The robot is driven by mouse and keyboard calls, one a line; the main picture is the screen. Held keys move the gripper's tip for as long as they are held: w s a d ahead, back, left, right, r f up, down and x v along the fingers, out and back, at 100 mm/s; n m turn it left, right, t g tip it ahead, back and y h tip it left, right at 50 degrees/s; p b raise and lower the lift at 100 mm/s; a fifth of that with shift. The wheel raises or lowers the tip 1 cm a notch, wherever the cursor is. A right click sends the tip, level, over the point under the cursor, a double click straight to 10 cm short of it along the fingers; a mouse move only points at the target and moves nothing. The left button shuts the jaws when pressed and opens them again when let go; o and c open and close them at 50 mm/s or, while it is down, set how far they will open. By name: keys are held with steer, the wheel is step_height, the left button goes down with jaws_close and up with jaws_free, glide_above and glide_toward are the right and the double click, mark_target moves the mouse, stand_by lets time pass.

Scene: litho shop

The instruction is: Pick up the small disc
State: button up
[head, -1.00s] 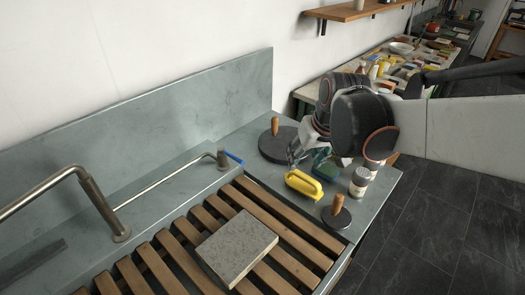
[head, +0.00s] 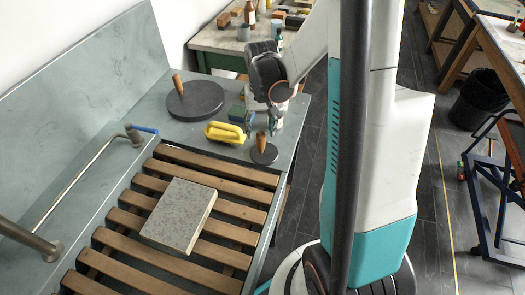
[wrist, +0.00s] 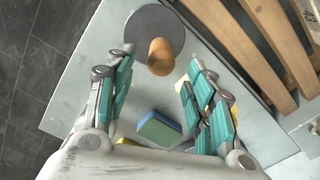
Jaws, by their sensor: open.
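The small disc (head: 264,153) is dark and round with an upright wooden handle (head: 261,140). It lies on the grey-green counter near its right edge, beside the slats. The wrist view shows the disc (wrist: 145,28) and its handle (wrist: 160,56) from above, beyond and between my fingertips. My gripper (wrist: 162,62) is open and empty, with a finger on either side of the handle in that view. In the head view my gripper (head: 264,118) hangs over the counter just behind the small disc. Contact with the handle cannot be told.
A larger dark disc (head: 195,101) with a wooden handle stands at the back left. A grey stone slab (head: 180,214) rests on the wooden slats. Floor is open beyond the counter's right edge.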

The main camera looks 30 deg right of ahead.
mark_target(261, 144)
steer(key=shift+s+a+f+b, duration=0.15)
steer(key=shift+f+b, duration=0.6)
steer(key=shift+f, duration=1.2)
steer(key=shift+s+a+f+b, duration=0.1)
steer(key=shift+f+b, duration=0.65)
steer(key=shift+f, duration=1.2)
jaws_close()
steer(key=shift+r, duration=0.1)
